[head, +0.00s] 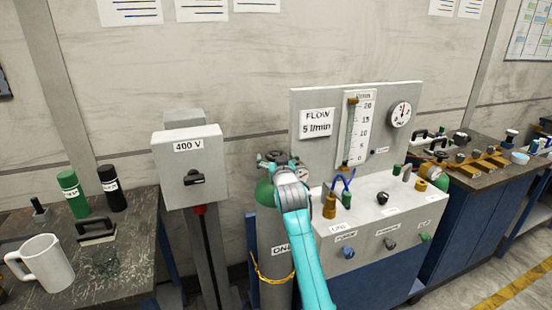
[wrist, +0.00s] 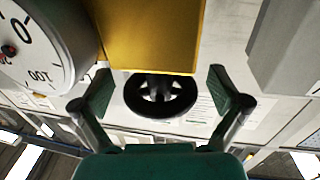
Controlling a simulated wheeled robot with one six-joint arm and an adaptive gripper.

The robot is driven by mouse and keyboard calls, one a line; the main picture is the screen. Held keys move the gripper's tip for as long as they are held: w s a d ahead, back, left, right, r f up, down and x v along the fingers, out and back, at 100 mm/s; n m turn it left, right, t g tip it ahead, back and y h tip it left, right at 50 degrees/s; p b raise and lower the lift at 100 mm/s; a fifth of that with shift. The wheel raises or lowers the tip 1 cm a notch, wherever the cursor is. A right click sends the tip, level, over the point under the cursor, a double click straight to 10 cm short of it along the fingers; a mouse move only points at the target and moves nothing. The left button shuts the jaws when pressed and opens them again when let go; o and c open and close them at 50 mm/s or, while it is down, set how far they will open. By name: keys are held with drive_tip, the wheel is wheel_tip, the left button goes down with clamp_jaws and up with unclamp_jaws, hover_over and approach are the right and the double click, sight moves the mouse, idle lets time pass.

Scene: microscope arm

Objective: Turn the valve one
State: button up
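The grey gas cylinder (head: 272,232) stands in the middle of the head view, with a label that seems to read "ONE" and a yellow band. Its dark valve top (head: 271,157) shows just behind the end of my arm. In the wrist view a black handwheel (wrist: 160,110) lies ahead, below a brass-coloured block (wrist: 155,35). My gripper (wrist: 160,82) is open, with one finger on each side of the handwheel in the picture. I see no contact. In the head view my arm's end hides the fingers and part of the cylinder's top.
A round gauge (wrist: 35,48) is close on the left in the wrist view. A 400 V switch box (head: 190,165) stands left of the cylinder. A panel bench (head: 380,210) with knobs and fittings is close on the right. A mug (head: 45,265) is on the left table.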

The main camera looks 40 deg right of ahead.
drive_tip(key=v, duration=1.2)
drive_tip(key=shift+d, duration=0.1)
idle(0.6)
